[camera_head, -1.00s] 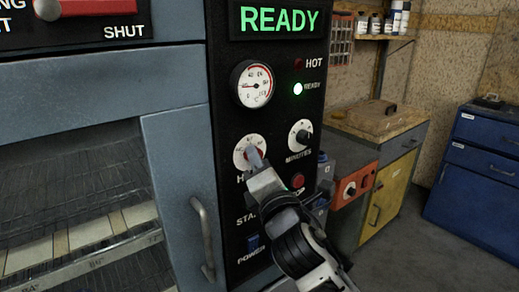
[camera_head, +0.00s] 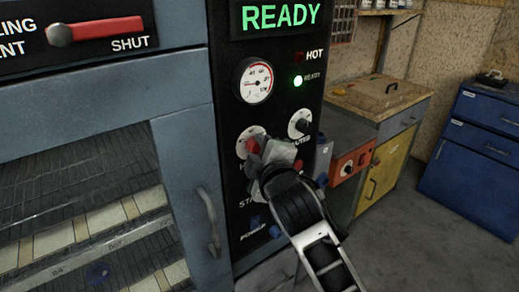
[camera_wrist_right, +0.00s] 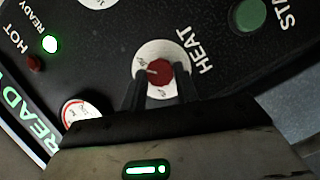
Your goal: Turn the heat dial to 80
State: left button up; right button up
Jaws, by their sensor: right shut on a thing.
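The heat dial (camera_wrist_right: 158,72) is a red knob on a round white scale plate, beside the word HEAT in the right wrist view. In the head view its white plate (camera_head: 245,139) shows partly behind my right gripper (camera_head: 259,148). My right gripper (camera_wrist_right: 158,88) is shut on the red knob, with a dark finger on each side of it. The scale numbers are partly hidden and too small to read. My left gripper is not in view.
The black panel also carries a gauge (camera_head: 253,81), a lit green READY lamp (camera_head: 298,81), a minutes dial (camera_head: 300,124) and a blue power switch (camera_head: 255,223). A door handle (camera_head: 209,222) stands out left of the panel. A cabinet (camera_head: 380,170) is at the right.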

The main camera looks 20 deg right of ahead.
jog(key=shift+r+m+g, duration=0.1)
jog(key=shift+m+g, duration=0.3)
jog(key=shift+m, duration=0.5)
jog(key=o, duration=1)
